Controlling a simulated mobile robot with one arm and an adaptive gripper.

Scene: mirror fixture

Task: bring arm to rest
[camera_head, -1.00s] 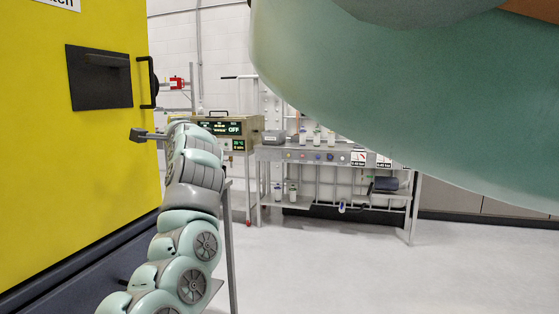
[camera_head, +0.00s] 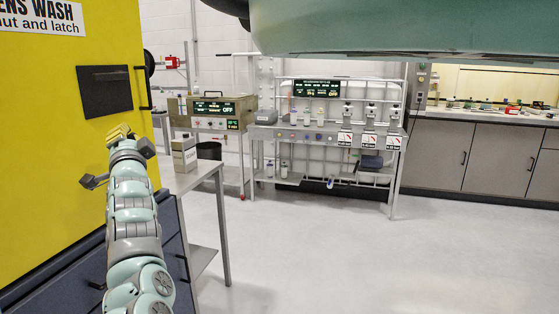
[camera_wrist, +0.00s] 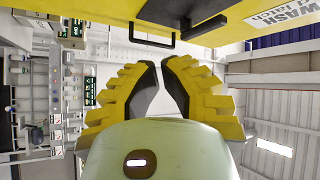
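My gripper (camera_head: 120,134) is at the left of the head view, raised in front of the yellow cabinet (camera_head: 60,150) and apart from its dark handle. In the wrist view my gripper (camera_wrist: 159,64) shows two yellow stepped fingers with dark inner pads. The tips are close together with a narrow gap, and nothing is held between them. My own pale green arm fills the top of the head view.
A steel side table (camera_head: 205,178) with a box (camera_head: 184,154) stands just right of my gripper. A rack bench (camera_head: 305,130) with bottles and displays stands behind. Grey cupboards (camera_head: 490,160) line the back right. The middle floor (camera_head: 330,260) is clear.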

